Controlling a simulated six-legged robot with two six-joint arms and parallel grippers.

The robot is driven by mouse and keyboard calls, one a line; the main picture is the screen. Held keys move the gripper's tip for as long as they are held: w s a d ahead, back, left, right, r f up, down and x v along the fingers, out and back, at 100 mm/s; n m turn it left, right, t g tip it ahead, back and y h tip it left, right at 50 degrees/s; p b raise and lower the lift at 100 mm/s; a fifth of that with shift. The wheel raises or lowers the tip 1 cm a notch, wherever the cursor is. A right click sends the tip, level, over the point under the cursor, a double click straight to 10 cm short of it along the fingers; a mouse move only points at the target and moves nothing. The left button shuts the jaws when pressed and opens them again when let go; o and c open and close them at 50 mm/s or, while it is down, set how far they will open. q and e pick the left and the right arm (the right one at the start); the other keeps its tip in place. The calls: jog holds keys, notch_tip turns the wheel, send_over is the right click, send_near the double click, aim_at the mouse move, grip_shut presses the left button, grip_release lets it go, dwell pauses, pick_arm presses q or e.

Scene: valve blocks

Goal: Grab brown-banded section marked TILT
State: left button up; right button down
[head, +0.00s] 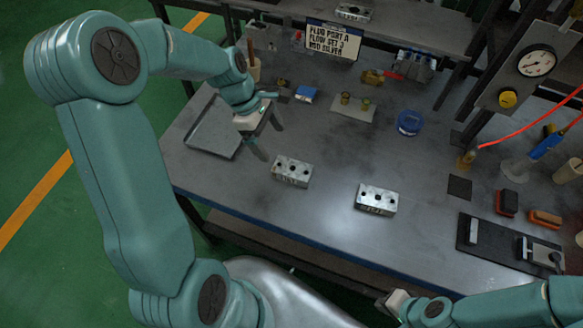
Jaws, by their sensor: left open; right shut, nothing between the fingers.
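Two silver valve blocks with dark holes on top stand on the grey bench: a left block (292,170) and a right block (376,199). Both carry dark lettering on the front face, too small to read surely. A third similar block (354,11) sits on the shelf at the back. I cannot make out a brown band on any of them. My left gripper (268,137) is open and empty, pointing down above the bench, behind and left of the left block. My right gripper (387,303) is shut and empty at the bench's front edge, partly hidden.
A grey tray (212,143) lies at the left. A dark plate (510,243) lies right. The bench around both blocks is clear.

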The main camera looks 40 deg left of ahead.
pick_arm(q)
send_near(292, 168)
jog(key=shift+w+d+f, duration=0.2)
jog(key=shift+f, duration=0.2)
jog(key=shift+w+d+f, duration=0.15)
jog(key=shift+w+f, duration=0.05)
jog(key=shift+f, duration=0.25)
jog(key=shift+s+d+f, duration=0.1)
jog(key=shift+s+f, duration=0.05)
jog(key=shift+f, duration=0.4)
jog(key=shift+s+d+f, duration=0.1)
jog(key=shift+f, duration=0.5)
jog(key=shift+s+d+f, duration=0.15)
jog(key=shift+s, duration=0.05)
jog(key=x, duration=0.1)
jog(key=p+x, duration=0.1)
jog(key=x, duration=0.3)
jog(key=shift+w+d, duration=0.15)
jog(key=shift+w, duration=0.25)
jog(key=shift+s+d+f, duration=0.15)
jog(key=shift+d, duration=0.05)
jog(key=shift+w+f, duration=0.1)
jog(key=shift+w, duration=0.15)
jog(key=shift+s, duration=0.1)
pick_arm(e)
jog(key=shift+w+d+r, duration=0.2)
jog(key=shift+w+r, duration=0.05)
jog(key=shift+r, duration=0.4)
